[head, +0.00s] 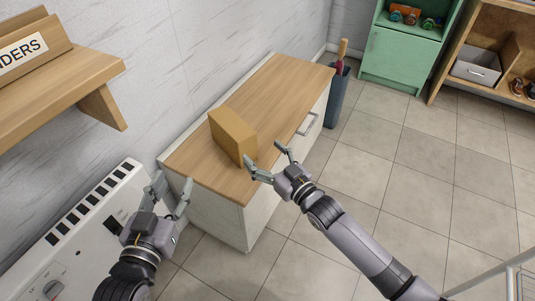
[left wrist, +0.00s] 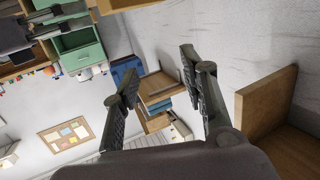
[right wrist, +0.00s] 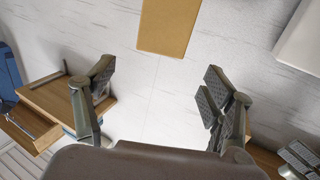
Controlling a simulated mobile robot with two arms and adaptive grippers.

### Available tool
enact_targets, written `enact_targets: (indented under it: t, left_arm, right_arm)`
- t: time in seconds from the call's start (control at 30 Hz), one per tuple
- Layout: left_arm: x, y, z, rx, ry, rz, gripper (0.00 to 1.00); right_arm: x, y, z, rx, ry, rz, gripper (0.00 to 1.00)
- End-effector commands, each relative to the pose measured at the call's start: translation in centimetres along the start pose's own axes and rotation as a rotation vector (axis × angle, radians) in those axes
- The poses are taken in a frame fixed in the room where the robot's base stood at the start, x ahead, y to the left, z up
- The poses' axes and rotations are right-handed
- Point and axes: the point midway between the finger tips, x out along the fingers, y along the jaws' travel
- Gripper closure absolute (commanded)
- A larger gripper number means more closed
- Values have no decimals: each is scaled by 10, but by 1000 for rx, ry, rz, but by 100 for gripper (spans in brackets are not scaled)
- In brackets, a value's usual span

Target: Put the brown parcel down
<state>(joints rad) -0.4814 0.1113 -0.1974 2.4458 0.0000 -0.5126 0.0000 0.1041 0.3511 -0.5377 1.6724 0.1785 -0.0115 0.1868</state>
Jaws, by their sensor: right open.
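The brown parcel (head: 234,134) is a plain box that appears to stand upright on the wooden top of a low white cabinet (head: 284,88). My right gripper (head: 265,157) is open and empty, just right of the parcel in the head view. One fingertip shows close to the parcel's lower right edge. In the right wrist view the parcel (right wrist: 168,26) lies beyond the fingers at the top, with a gap and nothing between them. My left gripper (head: 173,181) is open and empty, left of the cabinet's near end. Its spread fingers also show in the left wrist view (left wrist: 160,85).
A wooden wall shelf (head: 70,85) with a lettered box juts out at the left. A white panelled appliance (head: 85,215) stands below it. A dark bin (head: 337,95) is beyond the cabinet, near a green cupboard (head: 393,55). The tiled floor at the right is mostly clear.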

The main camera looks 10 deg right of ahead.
Motion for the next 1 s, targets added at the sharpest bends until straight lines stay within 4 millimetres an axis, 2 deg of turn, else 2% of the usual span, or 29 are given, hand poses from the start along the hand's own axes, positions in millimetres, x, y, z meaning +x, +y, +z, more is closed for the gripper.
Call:
enact_targets:
  t: [0.17, 0.27, 0.33, 0.47, 0.6, 0.73, 0.83, 1.0]
  left_arm:
    - [-2, -2, 12, 1, -66, -4, 60]
    - [-2, -2, 14, 1, -76, -5, 60]
    - [-2, -2, 14, 1, -77, -5, 60]
    - [-2, -2, 14, 1, -76, -5, 60]
    - [-2, -2, 14, 1, -75, -5, 60]
    - [-2, -2, 14, 1, -74, -5, 60]
    - [-2, -2, 14, 1, -74, -5, 60]
    - [-2, -2, 14, 1, -74, -5, 60]
  right_arm:
    - [-12, -2, -1, 2, -1, 0, 24]
    - [-22, -12, -8, 13, -6, 12, 24]
    - [-35, -21, -17, 26, -18, 34, 24]
    - [-74, -28, -40, 39, -62, 112, 24]
    - [-121, -20, -62, 33, -127, 215, 24]
    - [-154, -10, -75, 23, -177, 286, 24]
    - [-167, -6, -79, 17, -199, 313, 24]
    - [-169, -5, -80, 13, -204, 318, 24]
